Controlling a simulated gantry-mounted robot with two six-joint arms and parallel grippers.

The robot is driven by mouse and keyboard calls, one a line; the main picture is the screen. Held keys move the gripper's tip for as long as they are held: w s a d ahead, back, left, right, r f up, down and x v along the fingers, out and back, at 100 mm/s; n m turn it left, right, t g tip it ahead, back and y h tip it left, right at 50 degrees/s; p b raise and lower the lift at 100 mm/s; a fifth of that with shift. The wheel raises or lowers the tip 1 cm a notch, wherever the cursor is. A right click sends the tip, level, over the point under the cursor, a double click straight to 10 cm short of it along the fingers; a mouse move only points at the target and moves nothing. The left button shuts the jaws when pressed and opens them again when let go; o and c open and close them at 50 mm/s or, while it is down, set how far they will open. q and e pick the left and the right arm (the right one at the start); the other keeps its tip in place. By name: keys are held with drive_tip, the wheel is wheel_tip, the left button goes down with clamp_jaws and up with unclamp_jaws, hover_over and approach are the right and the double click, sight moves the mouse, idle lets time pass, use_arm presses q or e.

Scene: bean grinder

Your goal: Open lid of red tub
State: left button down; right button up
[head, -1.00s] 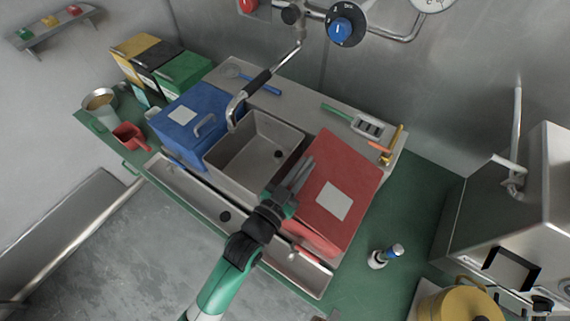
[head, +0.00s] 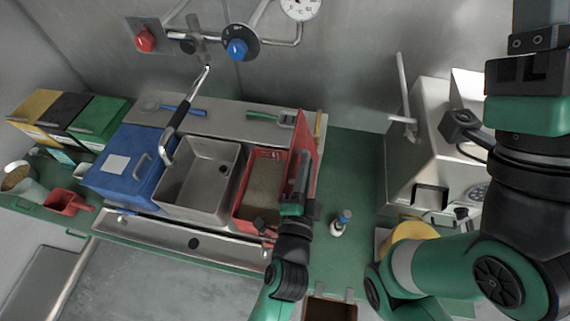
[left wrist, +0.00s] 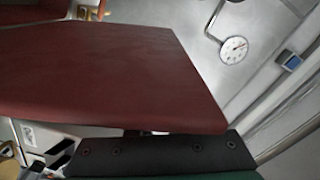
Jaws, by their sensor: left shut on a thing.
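The red tub (head: 240,214) stands on the counter to the right of the steel sink, and its inside shows with greyish-brown contents (head: 265,183). Its red lid (head: 303,138) is swung up, standing nearly upright along the tub's right side. My left gripper (head: 298,178) is shut on the lid; its fingers lie against the lid, and the exact contact is hard to see. In the left wrist view the lid (left wrist: 110,80) fills much of the picture as a dark red panel. My right gripper is not in view.
A blue bin (head: 125,170) and the steel sink (head: 200,175) stand left of the tub. A small bottle (head: 339,225) stands to its right on the green counter (head: 355,170). A steel machine (head: 425,140) and a yellow object (head: 410,235) are farther right.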

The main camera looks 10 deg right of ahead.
use_arm(q)
drive_tip(key=s+d+m+b, duration=0.1)
drive_tip(key=s+d+m, duration=0.1)
drive_tip(key=d, duration=0.4)
drive_tip(key=shift+m, duration=0.9)
drive_tip(key=shift+s, duration=0.1)
drive_tip(key=c, duration=0.9)
unclamp_jaws()
drive_tip(key=shift+f, duration=0.1)
drive_tip(key=v, duration=1.1)
drive_tip(key=shift+s+a+p, duration=0.15)
drive_tip(key=shift+s+p, duration=0.15)
drive_tip(key=shift+p, duration=0.05)
